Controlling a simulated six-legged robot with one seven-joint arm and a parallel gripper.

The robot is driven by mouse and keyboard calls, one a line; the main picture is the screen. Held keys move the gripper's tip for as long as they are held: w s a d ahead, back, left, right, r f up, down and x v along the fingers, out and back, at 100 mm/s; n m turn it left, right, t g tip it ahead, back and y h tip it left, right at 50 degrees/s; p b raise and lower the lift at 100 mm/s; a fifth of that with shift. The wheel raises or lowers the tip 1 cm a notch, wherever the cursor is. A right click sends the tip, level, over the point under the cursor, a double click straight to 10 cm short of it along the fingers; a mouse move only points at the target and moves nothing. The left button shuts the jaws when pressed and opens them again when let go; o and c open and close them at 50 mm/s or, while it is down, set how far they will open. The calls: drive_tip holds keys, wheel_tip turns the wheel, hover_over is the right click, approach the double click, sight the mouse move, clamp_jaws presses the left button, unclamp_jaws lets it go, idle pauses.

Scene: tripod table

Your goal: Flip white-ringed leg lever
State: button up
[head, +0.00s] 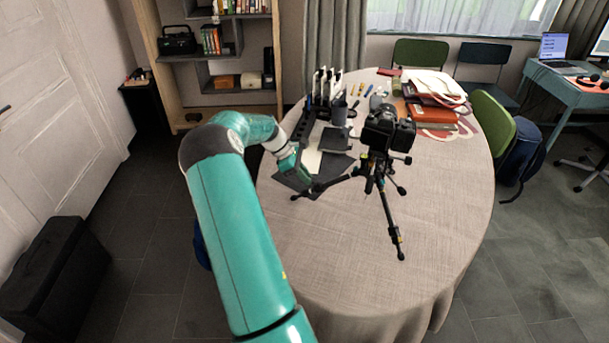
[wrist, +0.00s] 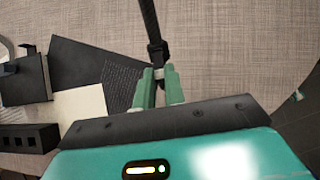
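The black camera tripod (head: 371,180) stands on the table with the camera (head: 388,132) on top and its legs splayed. One leg (head: 333,184) reaches left to my gripper (head: 308,183). In the wrist view this dark leg (wrist: 151,25) comes down from the top edge to my green fingertips (wrist: 159,72). A small pale band (wrist: 158,73) shows on the leg between the fingertips. The fingers are apart, one on each side of the leg; whether they press on it is unclear. I cannot make out the lever itself.
Dark flat sheets and a pale sheet (wrist: 87,112) lie beside the gripper. The table's front (head: 345,260) is bare.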

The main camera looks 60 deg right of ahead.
drive_tip(key=shift+s+d+r, duration=0.1)
drive_tip(key=shift+s+r, duration=0.25)
drive_tip(key=shift+r, duration=0.15)
drive_tip(key=shift+c, duration=0.4)
idle(0.9)
drive_tip(key=shift+s+d+r, duration=0.1)
drive_tip(key=shift+s+r, duration=0.25)
drive_tip(key=shift+s, duration=0.1)
idle(1.0)
drive_tip(key=o, duration=0.5)
drive_tip(key=shift+w, duration=0.1)
drive_tip(key=shift+v, duration=2.95)
